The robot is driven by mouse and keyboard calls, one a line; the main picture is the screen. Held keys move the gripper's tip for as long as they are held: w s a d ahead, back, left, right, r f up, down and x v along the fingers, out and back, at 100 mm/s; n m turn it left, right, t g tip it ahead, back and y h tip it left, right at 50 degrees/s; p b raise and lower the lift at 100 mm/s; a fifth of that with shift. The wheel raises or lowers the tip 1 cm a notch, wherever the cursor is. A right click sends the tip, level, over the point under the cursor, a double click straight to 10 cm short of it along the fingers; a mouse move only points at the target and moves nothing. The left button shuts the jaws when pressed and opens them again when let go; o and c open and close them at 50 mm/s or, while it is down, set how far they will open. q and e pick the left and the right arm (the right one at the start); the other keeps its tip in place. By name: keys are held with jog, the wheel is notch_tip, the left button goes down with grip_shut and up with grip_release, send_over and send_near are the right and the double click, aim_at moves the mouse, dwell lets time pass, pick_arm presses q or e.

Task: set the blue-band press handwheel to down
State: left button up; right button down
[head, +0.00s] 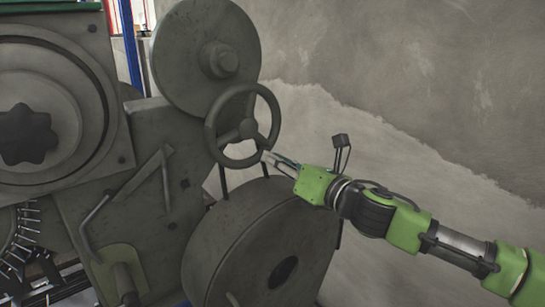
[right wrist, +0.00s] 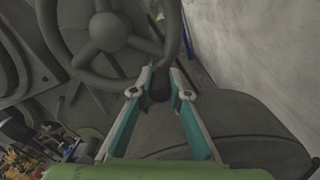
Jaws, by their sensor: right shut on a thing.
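The handwheel (head: 211,131) is a dark grey ring with three spokes and a round hub, mounted on the front of a large grey press (head: 150,125). My right gripper (head: 266,157) reaches in from the right and is shut on the lower right part of the handwheel's rim. In the right wrist view, the handwheel (right wrist: 108,32) fills the top left, and the fingertips of my right gripper (right wrist: 160,82) close around a dark part at its lower rim. No blue band is clear on the press. My left gripper is not in view.
A big round drum (head: 225,250) sits just below the handwheel, and a grey disc (head: 190,50) is above it. A dark star-shaped knob (head: 27,134) is at the left. A blue post (head: 131,45) stands behind. A bare grey wall (head: 400,90) lies to the right.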

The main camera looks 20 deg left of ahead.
jog(key=shift+w+d+r+n+p, duration=0.55)
jog(key=shift+w+n, duration=0.1)
jog(key=shift+n, duration=0.35)
jog(key=c, duration=1.9)
grip_release()
jog(key=shift+a, duration=0.1)
jog(key=shift+s, duration=0.15)
jog(key=v, duration=1.2)
jog(key=shift+w+f, duration=0.1)
jog(key=shift+w, duration=0.15)
